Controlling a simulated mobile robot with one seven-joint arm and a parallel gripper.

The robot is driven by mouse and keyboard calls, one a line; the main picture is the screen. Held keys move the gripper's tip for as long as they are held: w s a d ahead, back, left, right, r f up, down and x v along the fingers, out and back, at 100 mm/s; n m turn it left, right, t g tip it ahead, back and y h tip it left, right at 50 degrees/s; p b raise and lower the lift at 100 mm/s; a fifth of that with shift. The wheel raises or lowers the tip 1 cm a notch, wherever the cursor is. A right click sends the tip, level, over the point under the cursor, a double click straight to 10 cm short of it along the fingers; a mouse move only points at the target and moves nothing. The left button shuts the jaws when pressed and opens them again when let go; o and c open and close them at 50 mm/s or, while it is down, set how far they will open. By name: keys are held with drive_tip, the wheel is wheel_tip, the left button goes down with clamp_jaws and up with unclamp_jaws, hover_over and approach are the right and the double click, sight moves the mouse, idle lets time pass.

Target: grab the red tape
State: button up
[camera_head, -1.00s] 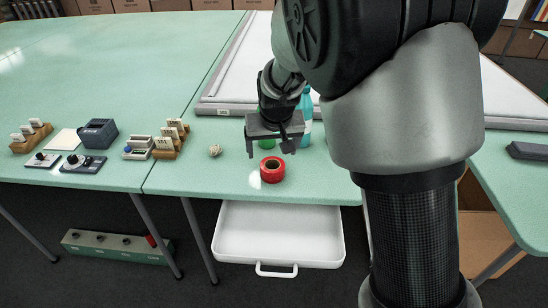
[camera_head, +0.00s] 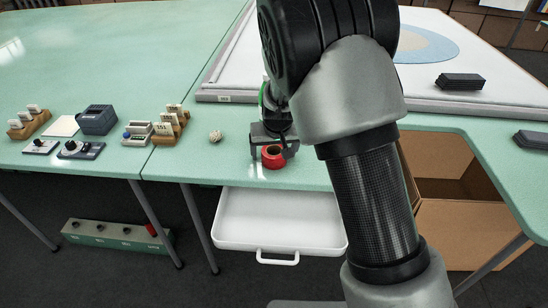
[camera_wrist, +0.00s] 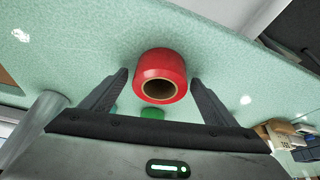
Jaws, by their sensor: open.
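The red tape (camera_head: 273,161) is a thick ring lying on the green tabletop near its front edge, above the white drawer. In the wrist view the red tape (camera_wrist: 161,75) sits between the tips of my open fingers, with its dark hole facing the camera. My gripper (camera_head: 270,150) is low over the tape, with a finger at each side of it. In the wrist view my gripper (camera_wrist: 160,82) is open, and a gap shows between each finger and the tape. The far side of the tape is partly hidden by the gripper in the head view.
A white pull-out drawer (camera_head: 280,232) hangs open below the table edge.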

drive_tip(key=shift+r, duration=0.1)
drive_tip(key=c, duration=1.2)
